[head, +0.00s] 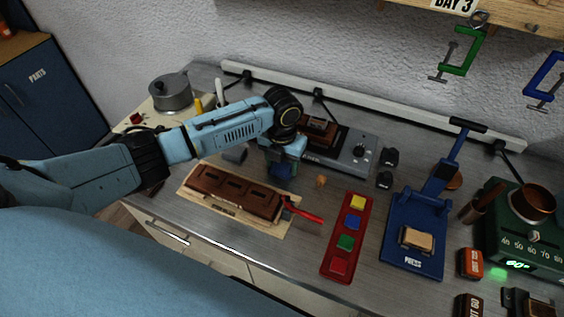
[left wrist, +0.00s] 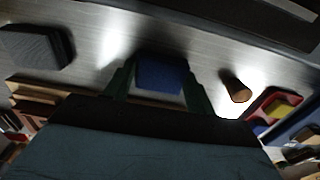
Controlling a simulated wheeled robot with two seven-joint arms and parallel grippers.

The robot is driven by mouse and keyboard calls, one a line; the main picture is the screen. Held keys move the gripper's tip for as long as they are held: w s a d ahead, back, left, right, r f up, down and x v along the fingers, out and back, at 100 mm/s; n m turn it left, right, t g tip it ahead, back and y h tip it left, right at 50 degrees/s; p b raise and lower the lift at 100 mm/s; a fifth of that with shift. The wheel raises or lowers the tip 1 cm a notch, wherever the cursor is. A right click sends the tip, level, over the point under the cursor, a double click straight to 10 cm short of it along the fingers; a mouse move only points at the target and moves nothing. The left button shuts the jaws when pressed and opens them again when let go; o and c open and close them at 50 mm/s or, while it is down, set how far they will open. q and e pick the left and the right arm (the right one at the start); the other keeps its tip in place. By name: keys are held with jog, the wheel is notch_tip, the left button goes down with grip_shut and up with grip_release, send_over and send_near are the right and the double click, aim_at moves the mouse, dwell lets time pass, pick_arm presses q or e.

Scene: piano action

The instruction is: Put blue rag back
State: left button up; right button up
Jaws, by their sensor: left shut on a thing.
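My left gripper (head: 282,168) reaches in from the left and points down over the bench, behind the brown wooden piece. It is shut on the blue rag (left wrist: 160,73), a small dark blue block-like bundle between the two green fingers in the left wrist view. In the head view the rag (head: 283,171) shows only partly below the gripper. I cannot tell whether it touches the bench. My right gripper is not in view.
A brown wooden piece (head: 232,192) lies on a tan mat, with a red-handled tool (head: 302,213) at its right end. A small cork-like piece (head: 320,181), a red tray (head: 336,262) of coloured blocks and a blue press (head: 402,262) stand right. A grey block (head: 235,155) sits left.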

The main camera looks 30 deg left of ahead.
aim_at(282, 166)
pick_arm(q)
jog(key=o, duration=1)
jog(key=shift+f, duration=0.1)
jog(key=shift+c, duration=0.2)
notch_tip(282, 166, up, 12)
jog(key=shift+r+p, duration=0.2)
jog(key=shift+p, duration=0.15)
